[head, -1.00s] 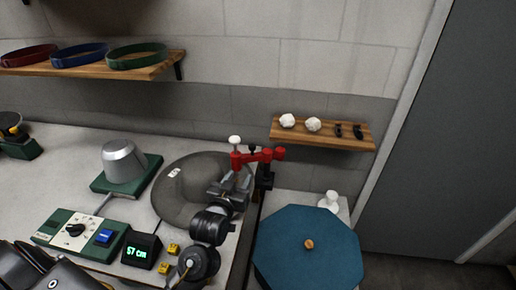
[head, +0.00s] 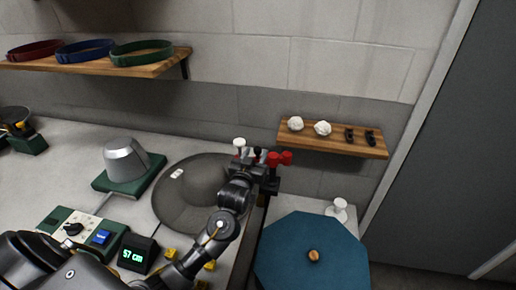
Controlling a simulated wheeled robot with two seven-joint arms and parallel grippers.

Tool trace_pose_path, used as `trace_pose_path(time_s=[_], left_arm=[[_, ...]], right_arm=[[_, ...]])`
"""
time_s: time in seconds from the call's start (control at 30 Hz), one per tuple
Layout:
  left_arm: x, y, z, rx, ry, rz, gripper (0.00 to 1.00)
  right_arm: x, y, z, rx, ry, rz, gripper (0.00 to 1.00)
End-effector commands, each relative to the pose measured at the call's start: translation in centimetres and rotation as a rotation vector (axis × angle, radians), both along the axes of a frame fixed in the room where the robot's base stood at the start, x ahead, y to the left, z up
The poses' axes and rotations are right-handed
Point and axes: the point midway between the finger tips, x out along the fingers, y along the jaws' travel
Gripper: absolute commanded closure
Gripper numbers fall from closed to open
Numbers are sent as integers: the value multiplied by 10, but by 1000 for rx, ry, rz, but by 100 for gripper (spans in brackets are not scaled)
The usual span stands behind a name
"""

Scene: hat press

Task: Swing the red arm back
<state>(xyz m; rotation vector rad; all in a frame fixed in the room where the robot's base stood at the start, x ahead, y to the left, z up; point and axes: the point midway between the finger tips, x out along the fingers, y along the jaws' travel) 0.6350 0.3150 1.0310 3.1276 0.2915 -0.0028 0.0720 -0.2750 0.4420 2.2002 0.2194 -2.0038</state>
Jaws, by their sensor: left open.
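The red arm (head: 281,158) sits on a dark mount at the right end of the bench, by the wall. Only its right end with the red knobs shows clearly; the rest is hidden behind my left gripper. My left gripper (head: 252,158) is at the left part of the red arm, with its jaws open. I cannot tell whether it touches the arm. A white knob (head: 239,144) stands just left of the gripper. My right gripper is not in view.
A blue octagonal stand (head: 312,252) is at right, below a small wooden shelf (head: 330,138).

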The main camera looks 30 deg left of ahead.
Motion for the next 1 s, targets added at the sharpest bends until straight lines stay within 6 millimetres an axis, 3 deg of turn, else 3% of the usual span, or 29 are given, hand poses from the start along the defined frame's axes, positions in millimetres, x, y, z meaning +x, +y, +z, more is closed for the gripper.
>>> trace_pose_path(time_s=[0.2,0.57,0.9,1.0], left_arm=[[24,3,1,1,0,-2,56],[28,4,0,1,0,-2,56],[28,4,0,0,0,-2,100],[28,4,0,0,0,-2,100]], right_arm=[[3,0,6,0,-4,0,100],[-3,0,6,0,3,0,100],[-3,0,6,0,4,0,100],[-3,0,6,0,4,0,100]])
